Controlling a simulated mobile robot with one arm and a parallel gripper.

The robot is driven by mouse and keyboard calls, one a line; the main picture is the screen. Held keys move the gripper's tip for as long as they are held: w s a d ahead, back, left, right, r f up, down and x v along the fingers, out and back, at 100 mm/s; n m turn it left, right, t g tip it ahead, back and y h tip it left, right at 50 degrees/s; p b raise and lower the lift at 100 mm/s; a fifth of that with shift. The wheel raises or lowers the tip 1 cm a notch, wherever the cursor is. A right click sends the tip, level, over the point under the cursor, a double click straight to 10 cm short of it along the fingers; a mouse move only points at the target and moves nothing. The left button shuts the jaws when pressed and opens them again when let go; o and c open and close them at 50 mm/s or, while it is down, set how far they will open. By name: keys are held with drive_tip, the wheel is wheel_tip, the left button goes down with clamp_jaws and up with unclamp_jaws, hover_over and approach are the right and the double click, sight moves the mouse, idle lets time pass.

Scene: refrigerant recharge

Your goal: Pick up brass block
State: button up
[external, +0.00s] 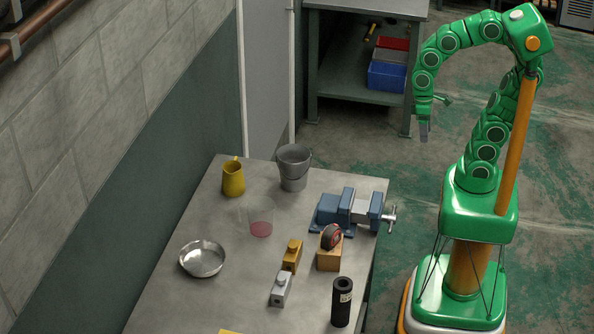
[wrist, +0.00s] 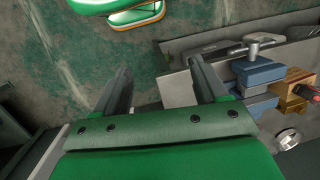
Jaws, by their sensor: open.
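The brass block (external: 291,256) is a small golden block with a raised knob, lying on the grey metal table (external: 215,305) between a silver block and a wooden block. My gripper (external: 424,132) hangs high beyond the table's right edge, well away from the brass block. In the wrist view my gripper (wrist: 160,78) shows two spread fingers with nothing between them.
Near the brass block are a silver block (external: 280,290), a wooden block (external: 328,262) with a red-and-black round item (external: 331,237), and a black cylinder (external: 341,302). A blue vise (external: 345,210), bucket (external: 293,168), yellow jug (external: 233,179), clear beaker (external: 261,217) and metal pan (external: 203,258) stand around.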

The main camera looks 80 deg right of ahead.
sight(292, 251)
drive_tip(key=w+a+m+y, duration=0.3)
drive_tip(key=w+a+y, duration=0.1)
drive_tip(key=w+a, duration=0.75)
drive_tip(key=w+a+m+y, duration=0.4)
drive_tip(key=w+a, duration=0.4)
drive_tip(key=a, duration=0.7)
drive_tip(key=w+a+f+m+t+y, duration=0.2)
drive_tip(key=w+a+f+m+y, duration=0.1)
drive_tip(key=w+a+f+m, duration=0.9)
drive_tip(key=shift+n, duration=0.8)
drive_tip(key=shift+w+f+x, duration=0.1)
drive_tip(key=shift+w+x, duration=0.35)
drive_tip(key=shift+x, duration=1.6)
drive_tip(key=shift+w+f+x, duration=0.15)
drive_tip(key=shift+w+x, duration=0.35)
drive_tip(key=shift+x, duration=1.55)
drive_tip(key=shift+w+f+x, duration=0.1)
drive_tip(key=shift+w+x, duration=0.35)
drive_tip(key=shift+x, duration=1.6)
drive_tip(key=shift+d, duration=0.2)
clamp_jaws()
